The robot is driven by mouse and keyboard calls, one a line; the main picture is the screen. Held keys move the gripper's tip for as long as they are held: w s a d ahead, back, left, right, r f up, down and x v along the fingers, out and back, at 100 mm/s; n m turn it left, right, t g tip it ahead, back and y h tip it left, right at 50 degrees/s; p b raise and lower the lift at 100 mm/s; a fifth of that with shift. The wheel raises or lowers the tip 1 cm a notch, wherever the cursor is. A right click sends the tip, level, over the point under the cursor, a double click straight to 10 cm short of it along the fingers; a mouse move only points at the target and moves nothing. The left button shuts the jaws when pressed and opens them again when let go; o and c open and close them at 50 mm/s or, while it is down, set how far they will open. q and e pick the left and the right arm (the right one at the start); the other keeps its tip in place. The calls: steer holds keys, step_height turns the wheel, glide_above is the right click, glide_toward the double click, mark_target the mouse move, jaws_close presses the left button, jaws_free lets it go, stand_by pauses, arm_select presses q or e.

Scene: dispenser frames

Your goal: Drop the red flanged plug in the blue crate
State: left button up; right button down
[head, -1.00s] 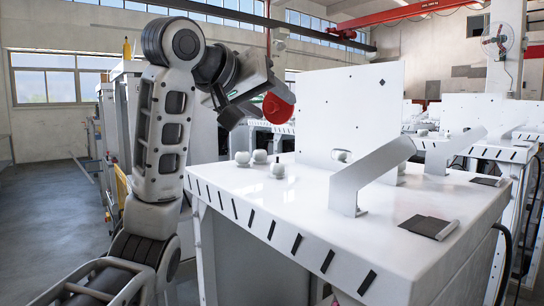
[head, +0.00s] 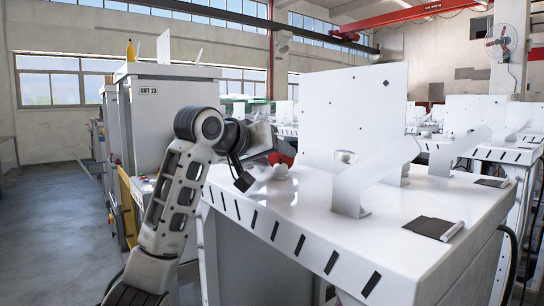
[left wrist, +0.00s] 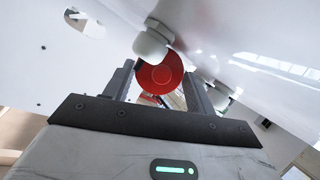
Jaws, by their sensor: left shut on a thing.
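My left gripper (head: 264,160) is at the left end of the white table, close to its top, partly hidden behind its own wrist. It is shut on the red flanged plug (head: 282,159), of which only a small red part shows in the head view. In the left wrist view the plug is a round red disc (left wrist: 163,76) between the two dark fingers (left wrist: 158,88), partly covered by a white knob. No blue crate shows in either view. My right gripper is not in view.
A white knob (head: 281,172) stands on the white table (head: 300,215) right beside the gripper. An upright white panel (head: 350,105) and slanted white chutes (head: 372,170) stand farther right. A grey cabinet (head: 165,110) is behind my arm. Open floor (head: 50,220) lies at left.

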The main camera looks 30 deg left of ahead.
arm_select(q)
steer(key=o, duration=1)
steer(key=shift+f, duration=0.1)
